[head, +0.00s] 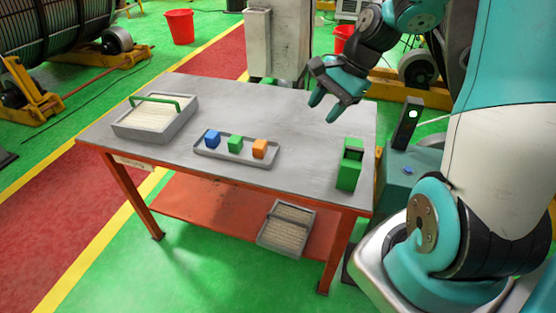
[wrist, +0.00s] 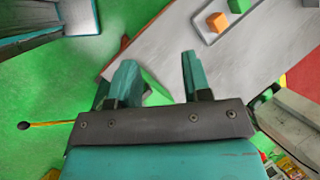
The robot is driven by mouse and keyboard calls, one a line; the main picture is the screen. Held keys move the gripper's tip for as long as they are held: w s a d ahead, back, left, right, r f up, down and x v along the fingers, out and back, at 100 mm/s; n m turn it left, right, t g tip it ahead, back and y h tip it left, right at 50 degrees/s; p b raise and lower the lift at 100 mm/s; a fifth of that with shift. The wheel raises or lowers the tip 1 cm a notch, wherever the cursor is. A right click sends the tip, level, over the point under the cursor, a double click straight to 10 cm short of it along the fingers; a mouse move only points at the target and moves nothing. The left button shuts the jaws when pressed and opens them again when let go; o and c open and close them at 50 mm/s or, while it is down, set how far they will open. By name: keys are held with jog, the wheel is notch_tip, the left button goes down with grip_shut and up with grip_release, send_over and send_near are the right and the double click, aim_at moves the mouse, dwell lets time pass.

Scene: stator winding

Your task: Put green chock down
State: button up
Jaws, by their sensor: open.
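A small green cube (head: 235,144), which I take as the green chock, sits in a shallow grey tray (head: 208,154) on the table, between a blue cube (head: 212,138) and an orange cube (head: 259,148). Part of the green cube shows at the top edge of the wrist view (wrist: 238,5), beside the orange one. My gripper (head: 323,110) is open and empty above the right part of the table, to the right of the tray and apart from it. Its two fingers also show spread in the wrist view (wrist: 157,62).
A green box-like block (head: 349,168) stands at the table's right edge, below my gripper in the head view. A grey bin with a green handle (head: 157,118) stands on the table's left. Another bin (head: 287,228) is on the lower shelf. The grey tabletop (head: 300,160) between tray and block is clear.

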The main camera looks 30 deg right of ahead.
jog(key=s+a+r+n+g, duration=0.1)
jog(key=s+a+r+n, duration=0.1)
jog(key=a+n, duration=0.4)
jog(key=s+a+r+n, duration=0.3)
jog(key=a+n, duration=0.1)
jog(key=a, duration=0.4)
jog(key=s+a+r+n+g, duration=0.1)
jog(key=s+a+r+n, duration=0.1)
jog(key=s+a+n, duration=0.7)
jog(key=s+n, duration=0.2)
jog(key=n, duration=0.1)
jog(key=shift+s+r+g, duration=0.3)
